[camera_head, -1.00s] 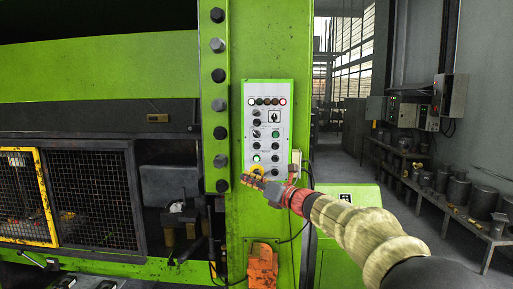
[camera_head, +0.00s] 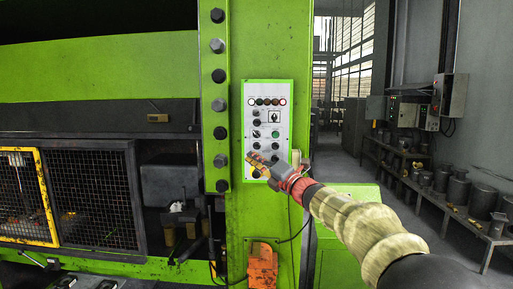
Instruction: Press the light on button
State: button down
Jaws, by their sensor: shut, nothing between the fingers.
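Labels are too small to read, so I cannot tell which one is the light on button. My gripper (camera_head: 251,157) is shut and empty, its tip in front of the panel's lower left. It hides the controls there. I cannot tell whether the tip touches the panel.
A bolted green strip (camera_head: 214,90) runs up the column left of the panel. A yellow-framed mesh guard (camera_head: 95,205) stands at the left. An orange box (camera_head: 262,265) sits low on the column. A bench with metal parts (camera_head: 440,183) lines the right wall.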

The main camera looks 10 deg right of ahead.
aim_at(257, 146)
jog(key=w+d+p, duration=0.1)
jog(key=w+p, duration=0.4)
jog(key=w, duration=0.3)
jog(key=shift+d, duration=0.3)
jog(key=shift+w+f, duration=0.1)
jog(key=shift+w+p, duration=0.15)
jog(key=shift+p, duration=0.15)
dwell(0.8)
jog(key=shift+w+d, duration=0.1)
jog(key=shift+w, duration=0.15)
jog(key=shift+w+d+p, duration=0.1)
jog(key=shift+w+p, duration=0.3)
jog(key=shift+p, duration=0.25)
dwell(0.6)
jog(key=shift+s, duration=0.15)
jog(key=shift+s+b, duration=0.65)
jog(key=shift+s, duration=0.05)
